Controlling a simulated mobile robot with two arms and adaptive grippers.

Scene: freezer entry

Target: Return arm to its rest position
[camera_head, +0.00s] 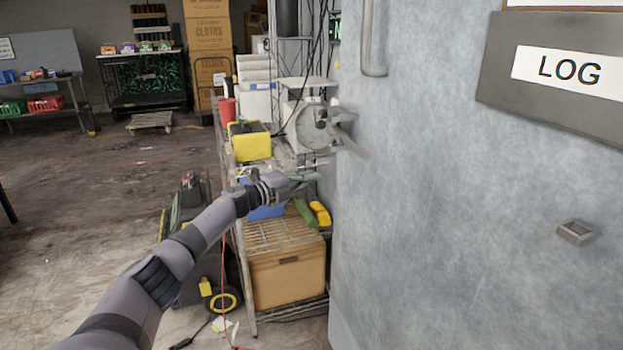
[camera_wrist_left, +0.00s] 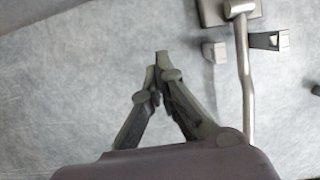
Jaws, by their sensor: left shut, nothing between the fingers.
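My left arm reaches in from the lower left in the head view, and its gripper (camera_head: 308,177) is in front of the cluttered shelf, left of the grey freezer door (camera_head: 430,200). In the left wrist view the two fingers of this gripper (camera_wrist_left: 160,75) come together at the tips, shut and empty. Behind them is a pale grey metal surface (camera_wrist_left: 60,80) with a metal handle (camera_wrist_left: 243,70) to the right of the fingers. My right gripper does not show in either view.
A door latch (camera_head: 343,130) sticks out at the door's left edge. The wire shelf holds a yellow box (camera_head: 250,142), a white dial scale (camera_head: 308,122) and, low down, an orange crate (camera_head: 288,276). Open floor (camera_head: 90,200) lies to the left.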

